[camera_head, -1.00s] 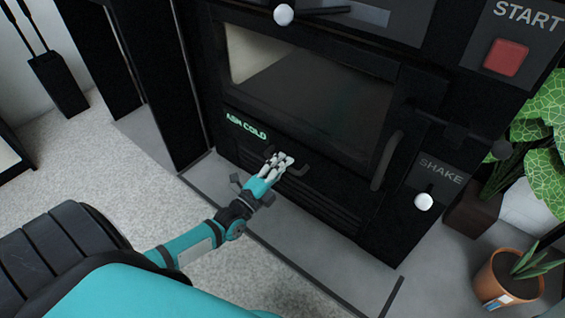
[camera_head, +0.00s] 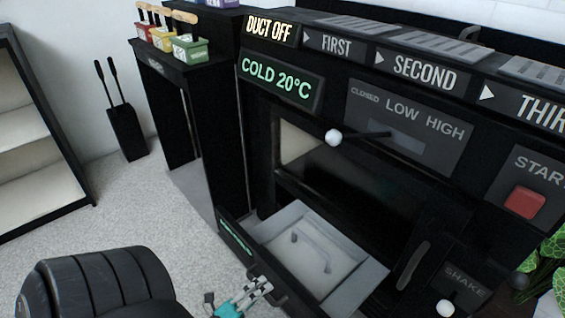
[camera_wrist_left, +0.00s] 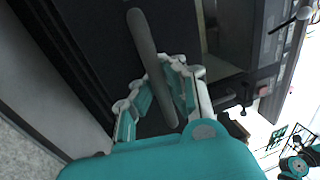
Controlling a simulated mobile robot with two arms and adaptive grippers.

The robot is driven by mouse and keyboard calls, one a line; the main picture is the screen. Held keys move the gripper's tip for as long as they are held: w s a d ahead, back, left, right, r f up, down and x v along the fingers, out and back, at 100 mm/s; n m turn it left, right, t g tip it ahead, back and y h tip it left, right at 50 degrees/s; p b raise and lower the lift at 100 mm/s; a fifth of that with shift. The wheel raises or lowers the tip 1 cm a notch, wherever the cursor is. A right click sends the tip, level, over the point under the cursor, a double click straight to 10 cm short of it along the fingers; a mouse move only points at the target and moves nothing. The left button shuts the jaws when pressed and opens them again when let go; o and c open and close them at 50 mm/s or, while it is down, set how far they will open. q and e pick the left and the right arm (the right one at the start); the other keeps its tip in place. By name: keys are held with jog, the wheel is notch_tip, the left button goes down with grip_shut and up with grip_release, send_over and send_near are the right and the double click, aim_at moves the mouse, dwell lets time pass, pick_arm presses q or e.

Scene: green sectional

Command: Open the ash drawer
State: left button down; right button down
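The ash drawer (camera_head: 345,297) is pulled out from the bottom of the black stove (camera_head: 400,215). It shows as an open grey tray with a lighter pan (camera_head: 308,262) and a bail handle inside. Its black front carries green lettering, too slanted to read. My left gripper (camera_head: 262,286) is at the drawer's front, at the lower edge of the head view. In the left wrist view, the dark bar handle (camera_wrist_left: 150,50) runs between the fingers of my left gripper (camera_wrist_left: 163,85), which close around it from both sides. My right gripper is not in view.
A shake knob (camera_head: 445,308) and a red start button (camera_head: 525,202) are on the stove's right. A white-knobbed lever (camera_head: 333,138) sticks out above the drawer. A black tool holder (camera_head: 126,132) stands at the back left.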

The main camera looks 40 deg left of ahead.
pick_arm(q)
jog(key=r+v, duration=0.1)
jog(key=v, duration=0.5)
jog(key=shift+s+p, duration=0.15)
jog(key=shift+p, duration=0.3)
jog(key=c, duration=2)
grip_release()
jog(key=o, duration=0.7)
jog(key=shift+c, duration=0.2)
jog(key=d+v, duration=0.1)
jog(key=v, duration=1.1)
jog(key=shift+a, duration=0.4)
jog(key=shift+r, duration=0.1)
